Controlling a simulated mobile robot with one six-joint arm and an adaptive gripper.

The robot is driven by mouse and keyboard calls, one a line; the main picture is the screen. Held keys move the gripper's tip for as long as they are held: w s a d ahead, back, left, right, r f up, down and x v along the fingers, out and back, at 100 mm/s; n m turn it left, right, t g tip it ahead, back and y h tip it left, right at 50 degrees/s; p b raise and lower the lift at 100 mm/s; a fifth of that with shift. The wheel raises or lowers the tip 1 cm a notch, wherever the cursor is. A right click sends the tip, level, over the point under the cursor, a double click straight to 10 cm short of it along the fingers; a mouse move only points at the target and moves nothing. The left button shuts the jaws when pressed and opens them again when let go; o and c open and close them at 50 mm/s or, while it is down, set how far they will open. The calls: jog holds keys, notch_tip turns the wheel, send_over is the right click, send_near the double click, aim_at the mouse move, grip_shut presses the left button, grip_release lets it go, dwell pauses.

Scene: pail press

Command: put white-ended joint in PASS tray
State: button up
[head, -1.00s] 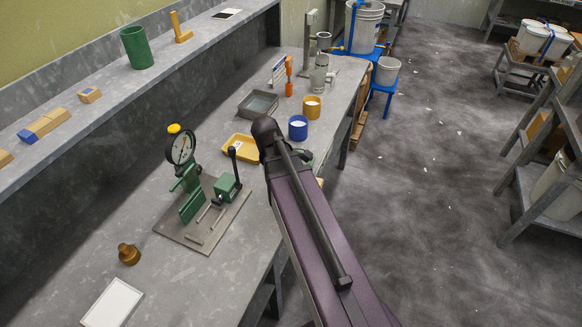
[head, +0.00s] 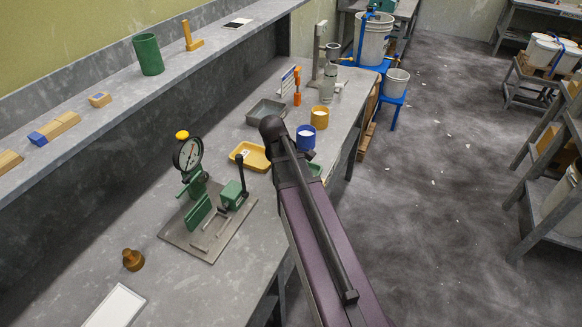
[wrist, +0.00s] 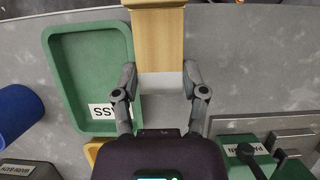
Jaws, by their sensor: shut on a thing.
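My gripper (wrist: 160,84) is shut on the white-ended joint (wrist: 158,40), a pale wooden block with a whitish end between the fingers, in the wrist view. The green PASS tray (wrist: 125,75) lies just left of the gripper; its label is partly hidden by the left finger. The joint shows beside the tray's right rim, not over its middle; its height above the bench is unclear. In the head view my arm hides the gripper and joint, and only a bit of the green tray (head: 315,169) shows.
On the bench (head: 95,245) are a yellow tray (head: 251,157), a grey tray (head: 267,110), a blue cup (head: 306,137), a yellow cup (head: 320,117) and a dial-gauge fixture (head: 188,155). A brass piece (head: 133,260) stands nearer.

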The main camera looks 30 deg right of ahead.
jog(key=w+d, duration=0.1)
jog(key=w, duration=0.4)
jog(key=w+d+f, duration=0.1)
jog(key=w, duration=0.2)
jog(key=shift+w+d+b, duration=0.25)
jog(key=shift+d+b, duration=0.1)
jog(key=shift+w, duration=0.1)
jog(key=shift+w+d, duration=0.1)
jog(key=shift+w, duration=0.15)
jog(key=shift+w+d+f+b, duration=0.1)
jog(key=shift+w+f+b, duration=0.2)
jog(key=shift+f+b, duration=1.45)
jog(key=shift+b, duration=0.1)
jog(key=shift+f, duration=0.1)
jog(key=o, duration=1.1)
jog(key=shift+o, duration=0.2)
